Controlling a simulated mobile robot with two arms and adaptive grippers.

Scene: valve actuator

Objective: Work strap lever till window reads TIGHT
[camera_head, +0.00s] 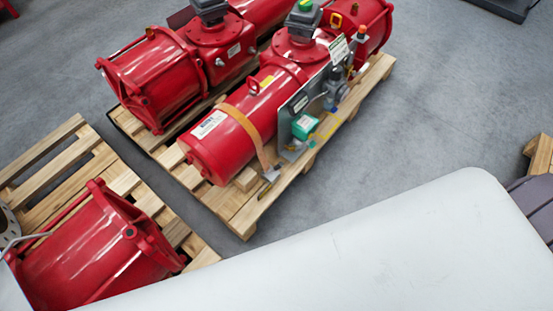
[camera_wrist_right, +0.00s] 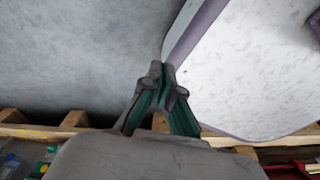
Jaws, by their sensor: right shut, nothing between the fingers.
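An orange strap (camera_head: 243,128) runs over the red actuator cylinder (camera_head: 218,150) on the middle pallet. At its lower end, by the pallet edge, is a small metal fitting (camera_head: 270,173) that looks like the strap's lever. A yellowish piece hangs just below it. I cannot make out a window or any reading. My right gripper (camera_wrist_right: 161,76) shows in the right wrist view with its grey and green fingers together and nothing between them. It is over the floor, apart from the strap. My left gripper is not in view.
The wooden pallet (camera_head: 243,218) carries the strapped actuator, with a panel and green box (camera_head: 304,126) on its side. Another red actuator (camera_head: 155,80) stands behind, and a red cylinder (camera_head: 95,255) lies at lower left.

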